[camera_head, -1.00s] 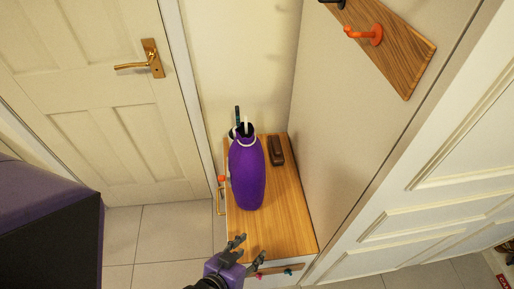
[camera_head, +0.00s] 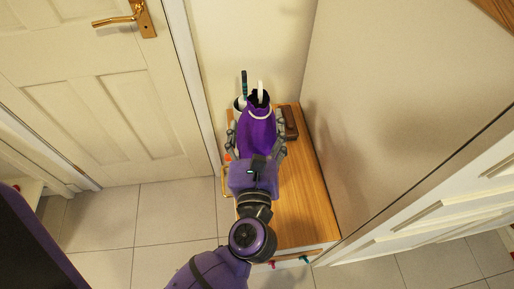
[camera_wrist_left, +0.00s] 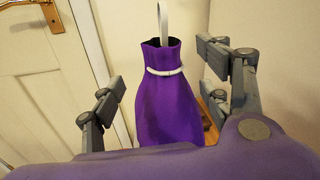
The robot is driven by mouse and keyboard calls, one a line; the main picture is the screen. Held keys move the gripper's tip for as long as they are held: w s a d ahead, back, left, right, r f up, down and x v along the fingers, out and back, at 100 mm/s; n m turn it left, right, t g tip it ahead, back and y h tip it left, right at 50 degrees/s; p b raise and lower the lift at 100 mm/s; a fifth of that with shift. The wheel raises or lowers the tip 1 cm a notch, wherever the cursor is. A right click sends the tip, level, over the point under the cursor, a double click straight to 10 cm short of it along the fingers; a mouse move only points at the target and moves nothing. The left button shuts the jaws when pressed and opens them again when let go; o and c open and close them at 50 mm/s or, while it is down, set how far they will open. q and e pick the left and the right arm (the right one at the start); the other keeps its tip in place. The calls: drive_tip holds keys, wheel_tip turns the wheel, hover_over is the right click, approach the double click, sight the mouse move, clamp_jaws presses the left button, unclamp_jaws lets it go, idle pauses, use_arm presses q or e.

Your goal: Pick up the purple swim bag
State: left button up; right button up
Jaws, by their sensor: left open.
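The purple swim bag (camera_head: 258,131) stands upright on the wooden top of a small cabinet (camera_head: 308,205). It has a white cord around its neck and a dark open mouth. In the left wrist view the bag (camera_wrist_left: 168,105) sits between the fingers. My left gripper (camera_head: 257,133) is open, with one finger on each side of the bag; in the wrist view (camera_wrist_left: 160,78) I see a gap at the right finger, and contact on the left is unclear. The bag's lower part is hidden by my wrist in the head view. My right gripper is not in view.
A brown object (camera_head: 290,122) lies on the cabinet top just right of the bag. A pale wall rises close on the right. A panelled door (camera_head: 130,110) with a brass handle (camera_head: 124,21) is on the left. Tiled floor (camera_head: 165,222) is clear in front of the door.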

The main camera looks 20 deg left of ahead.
sight(258, 106)
use_arm(q)
drive_tip(key=x, duration=0.3)
drive_tip(key=p+x, duration=0.1)
drive_tip(key=x, duration=0.2)
drive_tip(key=shift+d+r, duration=0.2)
drive_tip(key=shift+d, duration=0.05)
drive_tip(key=shift+w+a+f+p, duration=0.2)
drive_tip(key=shift+w+p, duration=0.1)
drive_tip(key=shift+w, duration=0.2)
drive_tip(key=shift+s, duration=0.1)
drive_tip(key=shift+c, duration=1.3)
drive_tip(key=shift+r, duration=0.1)
clamp_jaws()
